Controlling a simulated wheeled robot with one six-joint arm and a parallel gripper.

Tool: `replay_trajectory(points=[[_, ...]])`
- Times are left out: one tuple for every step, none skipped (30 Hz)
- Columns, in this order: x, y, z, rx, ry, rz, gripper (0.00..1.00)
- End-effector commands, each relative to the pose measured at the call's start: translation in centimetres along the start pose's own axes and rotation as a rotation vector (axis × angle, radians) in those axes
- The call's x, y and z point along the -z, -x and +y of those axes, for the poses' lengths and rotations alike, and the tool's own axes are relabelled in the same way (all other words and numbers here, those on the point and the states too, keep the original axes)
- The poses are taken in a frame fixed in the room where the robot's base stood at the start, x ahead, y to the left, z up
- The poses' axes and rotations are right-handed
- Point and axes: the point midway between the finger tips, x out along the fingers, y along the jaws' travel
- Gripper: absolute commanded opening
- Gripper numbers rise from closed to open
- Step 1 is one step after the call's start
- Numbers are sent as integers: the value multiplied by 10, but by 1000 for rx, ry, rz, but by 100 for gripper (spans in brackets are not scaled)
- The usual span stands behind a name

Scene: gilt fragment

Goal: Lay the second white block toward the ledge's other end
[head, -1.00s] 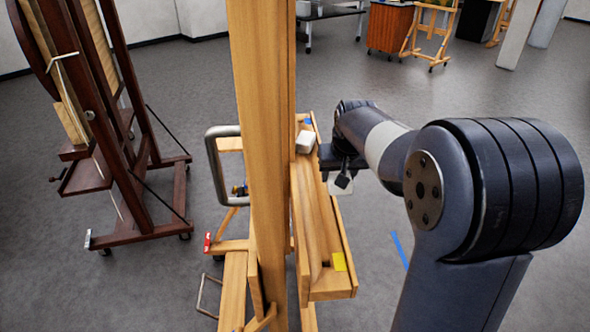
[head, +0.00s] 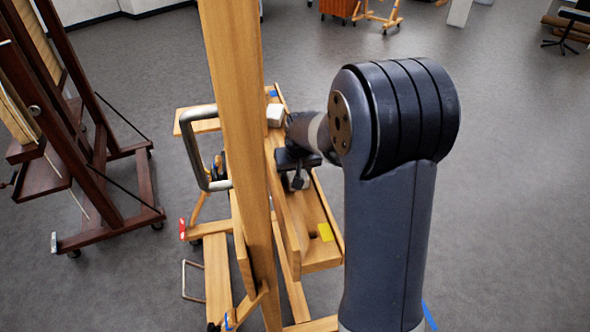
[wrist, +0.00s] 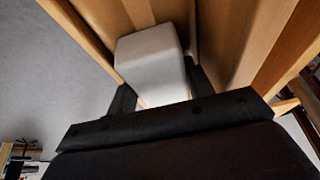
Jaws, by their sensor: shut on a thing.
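The wooden easel's ledge (head: 317,205) is a long trough. One white block (head: 275,115) lies at its far end, near a blue patch. My gripper (head: 297,178) is over the middle of the ledge, nearer to me than that block. In the wrist view it is shut on a second white block (wrist: 150,55), with a dark finger on each side. The held block is mostly hidden in the head view. It is within or just above the trough; whether it touches the floor of the ledge I cannot tell.
A yellow patch (head: 325,232) marks the ledge's near end, and the trough there is clear. The easel's upright post (head: 235,100) and a grey metal handle (head: 197,150) stand to the left. A dark red easel (head: 90,150) stands further left. Open floor lies to the right.

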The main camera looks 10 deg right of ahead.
Motion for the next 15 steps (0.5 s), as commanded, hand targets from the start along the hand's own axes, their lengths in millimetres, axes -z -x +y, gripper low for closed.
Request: replay_trajectory(points=[[0, -1, 0, 0, 0, 0, 28], [0, -1, 0, 0, 0, 1, 28], [0, -1, 0, 0, 0, 1, 28], [0, -1, 0, 0, 0, 1, 28], [0, -1, 0, 0, 0, 1, 28], [0, -1, 0, 0, 0, 1, 28], [0, -1, 0, 0, 0, 1, 28], [0, -2, 0, 0, 0, 1, 28], [-1, -3, 0, 0, 0, 1, 28], [-2, -4, 0, 0, 0, 1, 28], [-2, -5, 0, 0, 0, 1, 28], [-1, -4, 0, 0, 0, 1, 52], [-1, -4, 0, 0, 0, 1, 54], [-1, -4, 0, 0, 0, 1, 57], [-1, -4, 0, 0, 0, 1, 58]])
